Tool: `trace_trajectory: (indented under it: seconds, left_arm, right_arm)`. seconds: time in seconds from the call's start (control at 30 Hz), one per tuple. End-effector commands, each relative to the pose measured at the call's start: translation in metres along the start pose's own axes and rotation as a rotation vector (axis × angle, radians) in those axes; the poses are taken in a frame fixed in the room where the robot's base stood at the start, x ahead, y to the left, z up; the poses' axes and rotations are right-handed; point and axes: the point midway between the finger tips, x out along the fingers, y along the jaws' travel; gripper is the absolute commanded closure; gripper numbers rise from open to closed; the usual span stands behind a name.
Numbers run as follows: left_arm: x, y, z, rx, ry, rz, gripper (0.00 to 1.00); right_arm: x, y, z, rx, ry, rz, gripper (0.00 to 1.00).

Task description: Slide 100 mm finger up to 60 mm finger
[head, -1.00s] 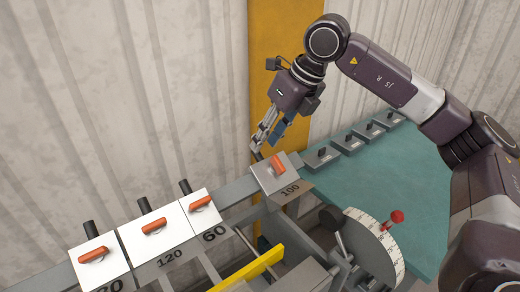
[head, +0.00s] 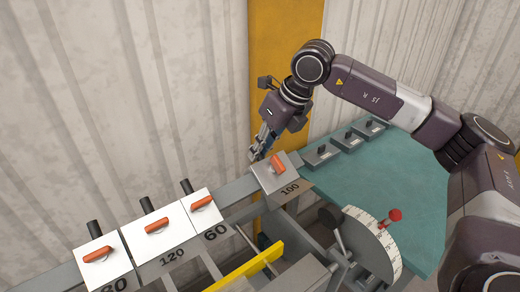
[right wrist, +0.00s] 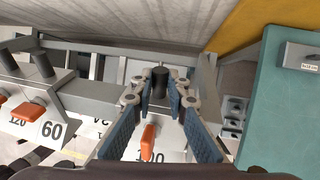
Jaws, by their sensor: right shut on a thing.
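The 100 mm finger (head: 268,181), a grey block with an orange lever and a "100" label, sits on the rail at the right of the row. The 60 mm finger (head: 202,221), white with an orange lever, stands to its left with a stretch of bare rail between them. My right gripper (head: 260,148) is at the back of the 100 mm finger. In the right wrist view, its blue-padded fingers (right wrist: 160,92) are shut on the black post (right wrist: 159,73) of that finger. The 60 mm finger also shows there at left (right wrist: 50,112). My left gripper is not in view.
The 120 finger (head: 157,236) and another white finger (head: 102,262) stand left of the 60 mm finger. A teal table (head: 390,190) with small grey blocks (head: 321,155) is at right. A white dial (head: 372,240) with a red knob and a yellow bar (head: 245,268) are in front.

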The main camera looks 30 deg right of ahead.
Motion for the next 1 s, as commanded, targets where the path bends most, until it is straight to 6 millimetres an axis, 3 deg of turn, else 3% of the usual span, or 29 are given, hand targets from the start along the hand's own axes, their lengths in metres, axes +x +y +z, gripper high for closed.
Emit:
trace_trajectory:
  seconds: [0.3,0.7,0.83,1.0]
  left_arm:
    - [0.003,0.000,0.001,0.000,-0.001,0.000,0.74]
    - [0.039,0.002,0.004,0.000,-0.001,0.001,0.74]
    - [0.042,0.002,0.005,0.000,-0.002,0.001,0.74]
    - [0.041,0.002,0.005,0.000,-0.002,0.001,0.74]
  right_arm:
    - [0.001,0.004,0.000,-0.002,-0.001,0.002,1.00]
    - [0.021,0.091,0.003,-0.007,-0.002,0.004,1.00]
    - [0.021,0.103,0.004,-0.003,-0.001,0.002,1.00]
    - [0.019,0.105,0.004,0.000,-0.002,0.000,1.00]
